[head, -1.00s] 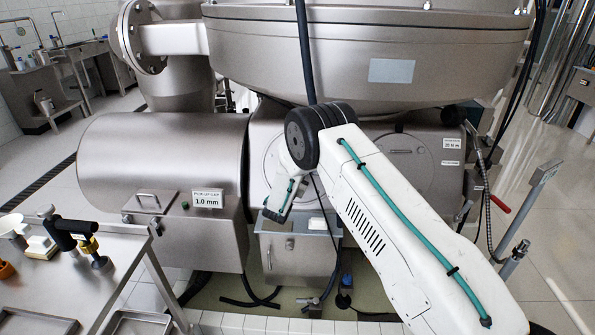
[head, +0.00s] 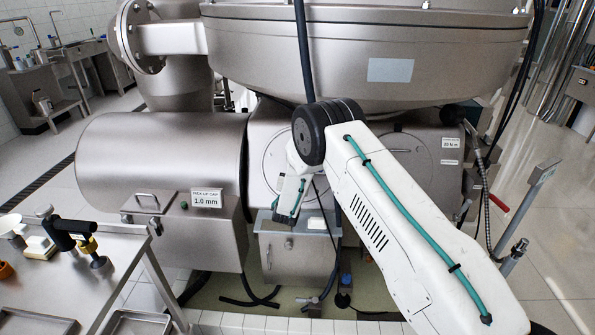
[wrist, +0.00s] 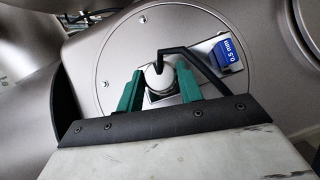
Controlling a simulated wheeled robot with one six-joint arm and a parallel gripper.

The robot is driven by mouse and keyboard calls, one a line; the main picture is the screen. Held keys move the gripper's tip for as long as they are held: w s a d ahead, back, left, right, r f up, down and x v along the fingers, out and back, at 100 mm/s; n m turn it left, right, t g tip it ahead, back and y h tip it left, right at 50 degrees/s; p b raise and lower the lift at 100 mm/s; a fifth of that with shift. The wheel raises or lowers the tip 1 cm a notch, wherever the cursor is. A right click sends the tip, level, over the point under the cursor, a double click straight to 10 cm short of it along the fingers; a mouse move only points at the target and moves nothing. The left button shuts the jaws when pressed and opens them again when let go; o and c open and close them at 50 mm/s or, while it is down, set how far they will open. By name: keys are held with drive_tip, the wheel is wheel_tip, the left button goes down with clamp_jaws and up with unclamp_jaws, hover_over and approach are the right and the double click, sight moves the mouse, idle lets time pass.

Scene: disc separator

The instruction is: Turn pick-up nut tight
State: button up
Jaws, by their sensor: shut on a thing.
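In the wrist view, the teal fingers of my gripper (wrist: 158,88) stand on either side of a silver, round-topped part (wrist: 157,76), which looks like the pick-up nut. The gripper is shut on it, in front of a round steel cover plate (wrist: 120,55). A black bent rod (wrist: 183,50) rises from beside the nut and runs down to the right. A blue tag reading 0.5 mm (wrist: 227,51) sits on a silver piece at the right. In the head view, my arm hides the nut and the fingertips.
The steel separator's large bowl (head: 365,70) overhangs my arm. A sign reading PICK-UP GAP 1.0 mm (head: 206,199) is on the housing at the left. A steel bench (head: 85,310) with tools stands at the lower left. A hose (head: 491,200) and red handle are at the right.

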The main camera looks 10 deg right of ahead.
drive_tip(key=o, duration=1)
drive_tip(key=shift+c, duration=0.2)
drive_tip(key=v, duration=0.8)
